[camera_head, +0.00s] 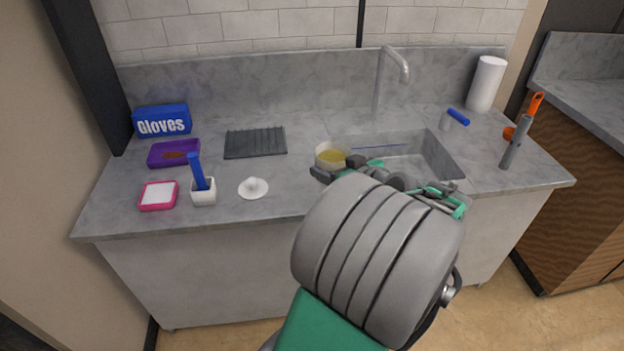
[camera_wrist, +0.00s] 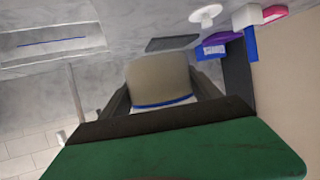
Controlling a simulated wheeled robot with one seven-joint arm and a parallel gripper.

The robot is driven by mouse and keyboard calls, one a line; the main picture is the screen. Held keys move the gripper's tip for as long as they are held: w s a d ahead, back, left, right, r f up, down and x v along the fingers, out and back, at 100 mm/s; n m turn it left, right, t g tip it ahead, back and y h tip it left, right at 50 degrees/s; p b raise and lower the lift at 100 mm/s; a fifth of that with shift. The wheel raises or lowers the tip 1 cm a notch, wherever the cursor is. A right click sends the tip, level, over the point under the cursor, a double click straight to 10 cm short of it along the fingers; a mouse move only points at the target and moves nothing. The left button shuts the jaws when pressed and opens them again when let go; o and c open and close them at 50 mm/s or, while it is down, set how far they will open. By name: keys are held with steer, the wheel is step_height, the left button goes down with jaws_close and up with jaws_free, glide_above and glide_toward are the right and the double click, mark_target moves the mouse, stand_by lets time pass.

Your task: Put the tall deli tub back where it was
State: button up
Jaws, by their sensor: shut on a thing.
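The tall deli tub (camera_head: 331,155) is pale cream with yellow contents showing in its open top. In the head view it is near the left edge of the sink, and it looks upright. My gripper (camera_head: 339,169) is shut on it, with my arm coming from the front and hiding its lower part. In the wrist view the tub (camera_wrist: 160,78) sits between the two dark fingers of my gripper (camera_wrist: 162,95), with a blue line near one end. I cannot tell whether its base touches the counter.
The sink (camera_head: 445,160) and faucet (camera_head: 380,80) are right of the tub. A dark ribbed mat (camera_head: 255,142) and a white knobbed disc (camera_head: 254,188) lie left. Further left are a gloves box (camera_head: 162,121), purple tray (camera_head: 160,154) and white holder (camera_head: 203,194). Counter between mat and tub is clear.

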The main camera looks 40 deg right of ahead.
steer(key=f+x, duration=0.1)
steer(key=x, duration=0.9)
steer(key=p, duration=0.1)
glide_above(305, 184)
steer(key=f, duration=0.5)
steer(key=shift+s+a, duration=0.1)
steer(key=shift+s, duration=0.1)
steer(key=shift+w+f, duration=0.15)
steer(key=shift+f, duration=1.45)
steer(key=shift+f, duration=0.15)
steer(key=o, duration=1.4)
steer(key=shift+c, duration=0.2)
